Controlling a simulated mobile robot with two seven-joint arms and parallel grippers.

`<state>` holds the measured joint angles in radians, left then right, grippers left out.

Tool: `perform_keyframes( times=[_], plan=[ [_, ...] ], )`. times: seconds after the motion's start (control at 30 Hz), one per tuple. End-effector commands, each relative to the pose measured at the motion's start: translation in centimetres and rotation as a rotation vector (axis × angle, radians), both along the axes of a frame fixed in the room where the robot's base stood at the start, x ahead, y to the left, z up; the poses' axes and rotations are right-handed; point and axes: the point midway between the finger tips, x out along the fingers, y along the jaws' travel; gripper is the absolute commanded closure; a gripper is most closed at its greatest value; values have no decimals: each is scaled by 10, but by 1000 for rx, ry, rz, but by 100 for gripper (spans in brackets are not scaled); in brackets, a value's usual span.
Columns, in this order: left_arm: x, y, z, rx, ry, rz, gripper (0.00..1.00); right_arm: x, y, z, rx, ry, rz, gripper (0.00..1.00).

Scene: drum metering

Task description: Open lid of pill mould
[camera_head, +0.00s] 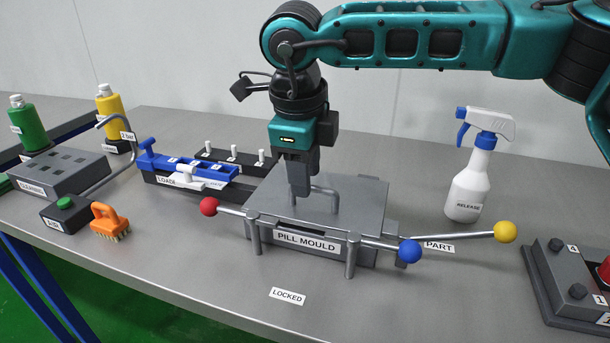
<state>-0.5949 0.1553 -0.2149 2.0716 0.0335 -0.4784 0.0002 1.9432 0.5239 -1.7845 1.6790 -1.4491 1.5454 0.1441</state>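The pill mould (318,255) is a grey metal box labelled PILL MOULD in the middle of the table. Its flat lid (362,196) lies closed on top, with a bent-bar handle (328,190). My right gripper (301,192) points straight down over the lid, with its fingers at the left part of the handle. The fingers overlap in this view, so I cannot tell whether they are shut on the handle. My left gripper is not in view.
Rods with red (209,207), blue (410,251) and yellow (505,232) balls stick out from the mould. A white spray bottle (467,193) stands behind right. A blue loader (185,168) is at left, an orange brush (109,221) further left. The front table area around the LOCKED label (287,296) is clear.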

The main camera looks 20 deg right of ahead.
Motion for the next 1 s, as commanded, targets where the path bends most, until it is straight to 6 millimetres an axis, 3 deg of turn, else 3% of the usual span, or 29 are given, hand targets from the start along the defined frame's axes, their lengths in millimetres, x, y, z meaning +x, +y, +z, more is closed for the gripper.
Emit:
perform_keyframes(
  times=[0.4,0.8,1.0],
  plan=[
    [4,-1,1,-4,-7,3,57,1,-1,-8,1,0,0,63],
    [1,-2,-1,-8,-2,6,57,1,-1,-8,1,-1,0,100],
    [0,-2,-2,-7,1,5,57,1,-1,-8,1,-1,-1,100]
  ],
)
